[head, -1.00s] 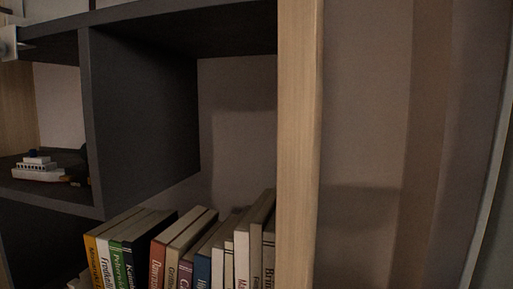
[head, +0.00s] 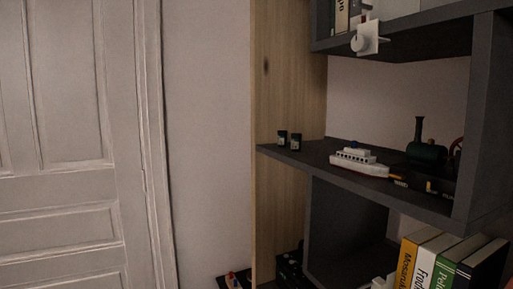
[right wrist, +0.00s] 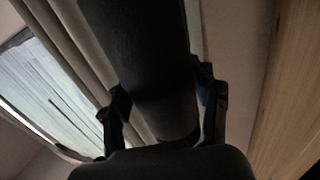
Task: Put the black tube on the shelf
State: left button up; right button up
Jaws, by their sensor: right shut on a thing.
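The black tube (right wrist: 140,40) fills the upper middle of the right wrist view. My right gripper (right wrist: 163,92) is shut on it, with one finger on each side of the tube. The tube's far end runs out of the top of that view. The shelf (head: 345,172) is a dark grey unit with a light wooden side panel, on the right of the head view. Neither the tube nor any gripper shows in the head view. My left gripper is in neither view.
On the middle board stand two small dark jars (head: 288,139), a toy ship (head: 358,162) and a dark green steam engine (head: 425,153). Several books (head: 425,262) stand at the lower right. A white door (head: 65,150) is at the left. In the wrist view a wooden panel (right wrist: 285,90) is at the right.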

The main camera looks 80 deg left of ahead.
aim_at(326, 147)
jog(key=k+j+u, duration=0.65)
jog(key=j+u, duration=0.2)
jog(key=k+j+u, duration=0.15)
jog(key=j+u, duration=0.15)
jog(key=j, duration=0.2)
